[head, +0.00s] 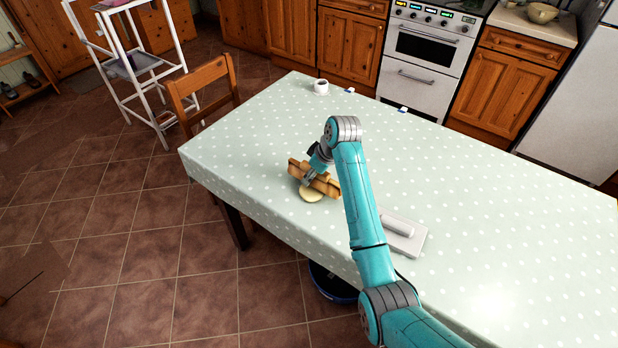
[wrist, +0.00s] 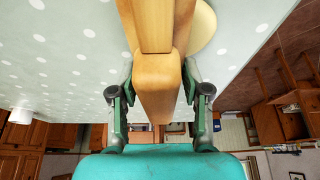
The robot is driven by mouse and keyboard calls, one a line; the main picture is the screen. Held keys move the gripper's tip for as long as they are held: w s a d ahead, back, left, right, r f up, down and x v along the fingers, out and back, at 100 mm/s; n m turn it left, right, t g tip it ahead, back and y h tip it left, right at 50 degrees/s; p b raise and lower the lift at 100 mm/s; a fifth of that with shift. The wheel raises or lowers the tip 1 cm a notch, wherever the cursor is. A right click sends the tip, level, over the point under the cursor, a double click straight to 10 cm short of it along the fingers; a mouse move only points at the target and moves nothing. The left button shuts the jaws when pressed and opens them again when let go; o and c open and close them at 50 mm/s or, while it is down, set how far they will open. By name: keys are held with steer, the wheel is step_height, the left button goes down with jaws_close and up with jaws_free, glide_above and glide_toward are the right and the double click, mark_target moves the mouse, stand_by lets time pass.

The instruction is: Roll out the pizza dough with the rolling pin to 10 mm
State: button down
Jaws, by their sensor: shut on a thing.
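A wooden rolling pin (head: 314,179) lies across the top of the pizza dough at the left part of the table. My gripper (head: 308,181) is shut on the rolling pin from above. In the wrist view the pin (wrist: 158,85) sits between the two green fingers of my gripper (wrist: 157,95). The pale round dough (head: 311,195) shows on the near side of the pin; the rest is hidden under it. Part of the dough (wrist: 203,27) also shows beside the pin in the wrist view. I cannot tell how thick it is.
The table (head: 480,190) has a pale green dotted cloth. A light grey board-like tool with a handle (head: 404,236) lies near the front edge. A white cup (head: 321,87) and small white items stand at the back. A wooden chair (head: 203,87) is at the left end.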

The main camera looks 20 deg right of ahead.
steer(key=shift+w+d, duration=0.45)
steer(key=shift+d, duration=0.1)
steer(key=shift+r, duration=3.55)
